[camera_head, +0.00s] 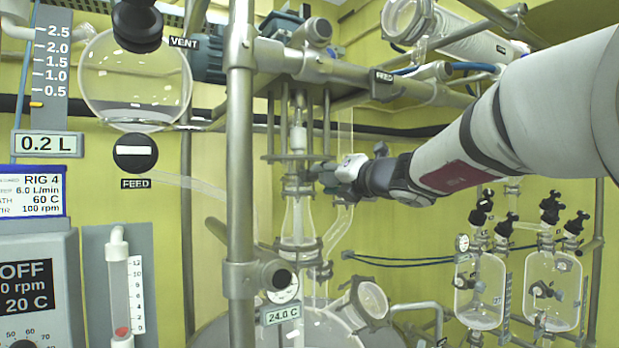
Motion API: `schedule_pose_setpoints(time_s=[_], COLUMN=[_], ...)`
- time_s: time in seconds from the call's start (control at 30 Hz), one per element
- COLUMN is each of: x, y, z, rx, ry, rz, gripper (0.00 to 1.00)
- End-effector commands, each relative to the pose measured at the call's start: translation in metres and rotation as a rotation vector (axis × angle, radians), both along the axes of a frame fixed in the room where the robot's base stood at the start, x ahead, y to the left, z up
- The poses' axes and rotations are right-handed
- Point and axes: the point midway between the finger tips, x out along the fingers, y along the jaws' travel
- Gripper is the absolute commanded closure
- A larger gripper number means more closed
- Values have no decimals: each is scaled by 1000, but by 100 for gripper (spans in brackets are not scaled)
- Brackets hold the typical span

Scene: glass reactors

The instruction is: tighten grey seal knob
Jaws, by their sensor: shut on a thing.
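My gripper (322,172) reaches in from the right, at the stirrer shaft above the big glass vessel (225,328). Its fingers are shut at the grey seal knob (298,182), a small grey collar on the shaft line just above the clear glass neck (299,220). The fingers are small in the picture and partly overlap the knob, so the exact contact is hard to see. The shaft and neck stand upright.
A thick metal post (240,150) stands left of the shaft, with a crossbar (350,75) above my gripper. A round glass feed flask (136,78) hangs at upper left. Two glass receivers (480,290) (553,290) hang at lower right. A temperature display (280,313) sits below.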

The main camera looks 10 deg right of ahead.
Motion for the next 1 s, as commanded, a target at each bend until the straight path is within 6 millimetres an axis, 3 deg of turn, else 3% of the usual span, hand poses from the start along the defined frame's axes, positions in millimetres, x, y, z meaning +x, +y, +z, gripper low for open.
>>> schedule_pose_setpoints(time_s=[0.13,0.17,0.23,0.27,0.67,1.0], x=[1,1,1,1,-6,-65], y=[1,1,1,1,-2,-21], z=[-3,-3,-2,-2,0,0], rx=[-1,-1,-2,-2,-2,-2], ry=[4,4,4,4,-1,-1], rz=[1,1,1,1,0,-2], gripper=[89,59,44,40,40,40])
